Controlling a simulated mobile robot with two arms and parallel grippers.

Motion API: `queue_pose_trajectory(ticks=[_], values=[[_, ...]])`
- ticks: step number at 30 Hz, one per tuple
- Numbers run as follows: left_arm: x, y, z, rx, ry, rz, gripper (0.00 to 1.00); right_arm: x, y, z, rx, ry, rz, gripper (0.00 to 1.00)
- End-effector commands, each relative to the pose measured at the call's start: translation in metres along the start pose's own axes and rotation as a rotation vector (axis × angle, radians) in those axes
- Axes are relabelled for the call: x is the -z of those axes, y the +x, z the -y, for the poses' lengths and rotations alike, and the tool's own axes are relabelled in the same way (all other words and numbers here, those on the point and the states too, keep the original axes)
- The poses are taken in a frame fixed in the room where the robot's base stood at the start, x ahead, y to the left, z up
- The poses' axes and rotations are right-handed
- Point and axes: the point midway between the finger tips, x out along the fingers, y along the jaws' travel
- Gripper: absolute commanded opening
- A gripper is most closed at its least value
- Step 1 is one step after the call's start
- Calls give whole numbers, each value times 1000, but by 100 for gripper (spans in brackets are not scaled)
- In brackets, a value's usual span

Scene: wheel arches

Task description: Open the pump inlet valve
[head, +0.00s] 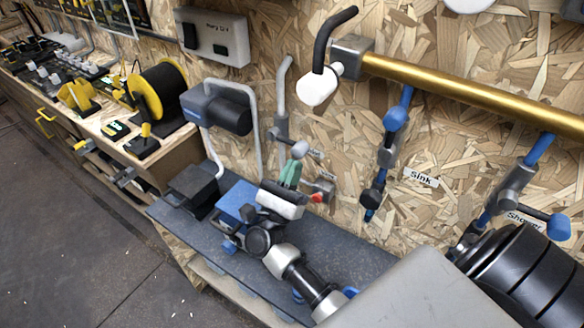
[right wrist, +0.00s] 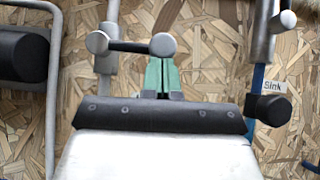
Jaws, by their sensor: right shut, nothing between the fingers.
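A grey valve on a vertical pipe (head: 282,125) stands against the chipboard wall. Its small lever ends in a grey knob (head: 300,148). In the right wrist view the lever is a dark bar (right wrist: 130,46) lying level, with a grey knob at each end. My right gripper (head: 291,174), with green fingers, is just below the right-hand knob. Its fingers (right wrist: 159,77) are together and empty; their tips overlap the knob's lower edge in view, and I cannot tell if they touch. The small labels beside the valve are too blurred to read. My left gripper is not in view.
A bent grey pipe with a black cylinder (head: 228,112) stands left of the valve. Blue valves labelled Sink (head: 420,178) and Shower (head: 525,222) are to the right. A brass pipe (head: 470,88) crosses above. A workbench with tools (head: 160,143) runs far left.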

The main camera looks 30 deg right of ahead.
Motion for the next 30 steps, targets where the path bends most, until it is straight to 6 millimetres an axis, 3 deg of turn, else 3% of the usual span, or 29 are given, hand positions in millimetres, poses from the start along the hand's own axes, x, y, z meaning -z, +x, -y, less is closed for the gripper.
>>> queue_pose_trajectory(ticks=[14, 30], values=[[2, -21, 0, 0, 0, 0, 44, -11, 10, 6, -96, -97, 1, 0], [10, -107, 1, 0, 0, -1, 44, -43, 44, 11, -444, -444, 0, 0]])
